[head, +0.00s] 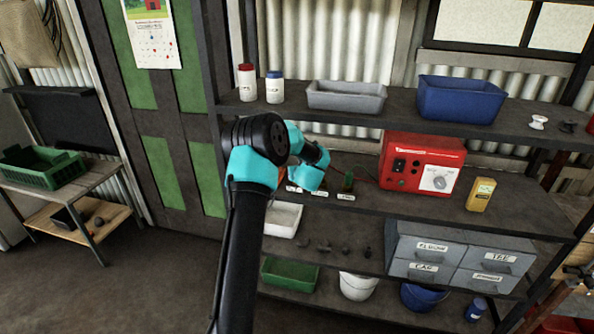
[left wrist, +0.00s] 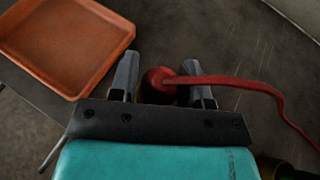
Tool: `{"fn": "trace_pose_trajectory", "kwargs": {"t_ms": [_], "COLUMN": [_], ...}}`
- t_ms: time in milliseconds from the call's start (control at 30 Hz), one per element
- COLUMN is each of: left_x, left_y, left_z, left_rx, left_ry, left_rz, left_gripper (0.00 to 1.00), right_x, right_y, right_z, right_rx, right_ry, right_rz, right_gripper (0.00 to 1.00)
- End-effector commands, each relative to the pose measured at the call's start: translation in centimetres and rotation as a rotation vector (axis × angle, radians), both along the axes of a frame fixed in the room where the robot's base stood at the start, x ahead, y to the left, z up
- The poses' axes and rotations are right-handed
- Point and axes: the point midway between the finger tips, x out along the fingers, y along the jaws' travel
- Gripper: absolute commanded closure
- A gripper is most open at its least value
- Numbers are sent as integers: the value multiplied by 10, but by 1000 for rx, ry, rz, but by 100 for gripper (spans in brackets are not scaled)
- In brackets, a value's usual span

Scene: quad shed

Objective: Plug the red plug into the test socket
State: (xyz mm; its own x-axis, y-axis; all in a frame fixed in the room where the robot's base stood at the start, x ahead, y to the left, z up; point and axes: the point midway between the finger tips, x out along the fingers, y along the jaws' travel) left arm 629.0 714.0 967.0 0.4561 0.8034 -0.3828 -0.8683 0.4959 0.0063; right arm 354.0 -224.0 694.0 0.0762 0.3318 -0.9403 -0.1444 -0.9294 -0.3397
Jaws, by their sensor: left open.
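The red plug (left wrist: 158,82) with its red cable (left wrist: 235,82) shows in the left wrist view, between the two fingers of my left gripper (left wrist: 163,90). The gripper is open, with a finger on either side of the plug; contact cannot be told. In the head view my left arm reaches the middle shelf, and its teal wrist (head: 312,175) hides the plug and fingers. A red box (head: 422,165) stands right of it on that shelf, with dark fittings and a white dial on its front. I cannot tell which fitting is the test socket. My right gripper is not in view.
An orange tray (left wrist: 65,45) lies beside the gripper in the left wrist view. A yellow meter (head: 481,194) stands right of the red box. A grey bin (head: 346,96) and a blue bin (head: 460,99) sit on the shelf above. Grey drawers (head: 455,257) are below.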

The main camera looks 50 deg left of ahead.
Motion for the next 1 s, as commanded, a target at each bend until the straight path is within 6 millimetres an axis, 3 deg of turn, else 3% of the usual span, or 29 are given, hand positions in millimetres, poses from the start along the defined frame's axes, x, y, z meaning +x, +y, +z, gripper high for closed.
{"fn": "trace_pose_trajectory", "kwargs": {"t_ms": [1000], "left_x": [-29], "left_y": [-51], "left_z": [24], "left_rx": [0], "left_ry": [0], "left_rz": [-1], "left_gripper": [57], "right_x": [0], "right_y": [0], "right_z": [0], "right_rx": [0], "right_ry": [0], "right_rz": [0], "right_gripper": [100]}}
